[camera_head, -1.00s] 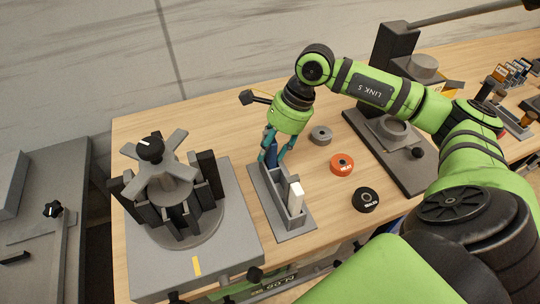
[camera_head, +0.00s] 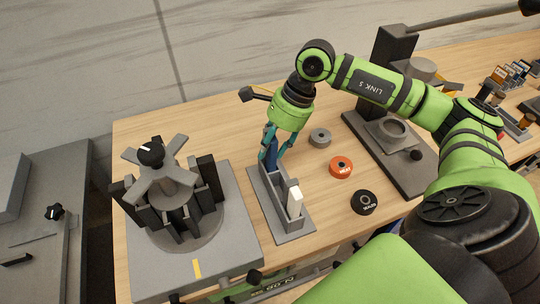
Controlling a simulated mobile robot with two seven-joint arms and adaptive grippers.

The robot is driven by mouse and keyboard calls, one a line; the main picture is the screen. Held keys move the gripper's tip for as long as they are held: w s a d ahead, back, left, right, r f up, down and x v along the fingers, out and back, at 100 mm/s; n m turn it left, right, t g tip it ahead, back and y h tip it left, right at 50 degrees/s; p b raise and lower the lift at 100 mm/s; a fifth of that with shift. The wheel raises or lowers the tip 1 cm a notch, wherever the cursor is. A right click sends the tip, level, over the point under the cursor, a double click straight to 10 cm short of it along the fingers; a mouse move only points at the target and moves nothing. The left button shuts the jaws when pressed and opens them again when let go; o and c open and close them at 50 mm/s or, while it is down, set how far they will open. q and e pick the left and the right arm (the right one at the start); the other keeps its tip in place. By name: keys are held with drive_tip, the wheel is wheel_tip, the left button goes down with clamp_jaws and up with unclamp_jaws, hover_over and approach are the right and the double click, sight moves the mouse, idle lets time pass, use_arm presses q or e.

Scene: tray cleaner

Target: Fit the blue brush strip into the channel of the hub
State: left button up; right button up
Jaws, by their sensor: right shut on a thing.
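The hub (camera_head: 172,182) stands upright on a grey square base plate (camera_head: 140,265) at the left of the table, with black strips around its sides and a cross-shaped clamp with a black knob on top. A grey tray (camera_head: 292,236) stands to its right. The blue brush strip (camera_head: 271,152) stands at the far end of the tray. My right gripper (camera_head: 272,152) points down and is shut on the blue strip's upper part; the fingers hide some of it. A white block (camera_head: 295,201) stands in the near end of the tray. My left gripper is not in view.
To the right of the tray lie a grey ring (camera_head: 320,138), an orange roll (camera_head: 341,167) and a black roll (camera_head: 364,202). A dark grey press-like fixture (camera_head: 402,170) stands further right. Bare table lies behind the hub and tray.

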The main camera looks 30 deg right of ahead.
sight(268, 129)
drive_tip(key=shift+a+r+p, duration=0.2)
drive_tip(key=shift+r+p, duration=0.8)
drive_tip(key=shift+r, duration=1.4)
clamp_jaws()
drive_tip(key=shift+a+r, duration=0.15)
drive_tip(key=shift+r, duration=0.1)
drive_tip(key=shift+d+r+p, duration=0.2)
drive_tip(key=shift+r+p, duration=0.25)
drive_tip(key=shift+p, duration=0.05)
drive_tip(key=shift+r, duration=0.45)
